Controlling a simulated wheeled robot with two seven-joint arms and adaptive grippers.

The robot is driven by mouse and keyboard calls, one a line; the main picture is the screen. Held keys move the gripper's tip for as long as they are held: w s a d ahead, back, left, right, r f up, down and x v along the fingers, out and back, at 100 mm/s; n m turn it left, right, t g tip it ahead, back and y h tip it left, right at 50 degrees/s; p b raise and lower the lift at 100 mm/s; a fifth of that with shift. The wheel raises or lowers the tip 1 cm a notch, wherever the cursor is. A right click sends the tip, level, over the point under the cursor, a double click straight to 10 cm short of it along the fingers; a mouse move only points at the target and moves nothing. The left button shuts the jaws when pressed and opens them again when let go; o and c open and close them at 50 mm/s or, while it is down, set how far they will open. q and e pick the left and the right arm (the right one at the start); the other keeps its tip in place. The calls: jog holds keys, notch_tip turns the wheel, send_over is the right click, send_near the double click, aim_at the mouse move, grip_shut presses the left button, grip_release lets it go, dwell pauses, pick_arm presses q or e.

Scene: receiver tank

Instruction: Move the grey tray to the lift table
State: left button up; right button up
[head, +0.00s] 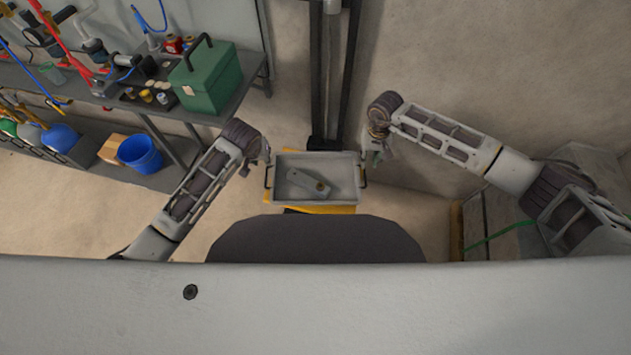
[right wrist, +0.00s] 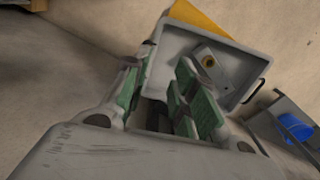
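The grey tray (head: 340,166) is a shallow rectangular tray with a dark handle at each end, in the middle of the head view. A grey metal part (head: 305,181) with a brass-coloured ring lies in it. The yellow lift table (head: 325,209) shows under the tray; I cannot tell if they touch. My right gripper (head: 376,158) is by the tray's right end. In the right wrist view its green-padded fingers (right wrist: 165,98) are apart, in front of the tray (right wrist: 177,40), hiding its near end. My left gripper (head: 256,165) is by the left handle, its fingers seemingly apart.
A dark workbench (head: 150,108) with a green toolbox (head: 205,77) stands at the left. A blue bucket (head: 140,153) is on its lower shelf. A dark upright mast (head: 326,90) rises behind the tray. A grey crate with a green strap (head: 497,236) stands at the right.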

jog(key=shift+r, duration=0.1)
dwell(0.4)
notch_tip(320, 180, up, 12)
dwell(0.7)
dwell(0.5)
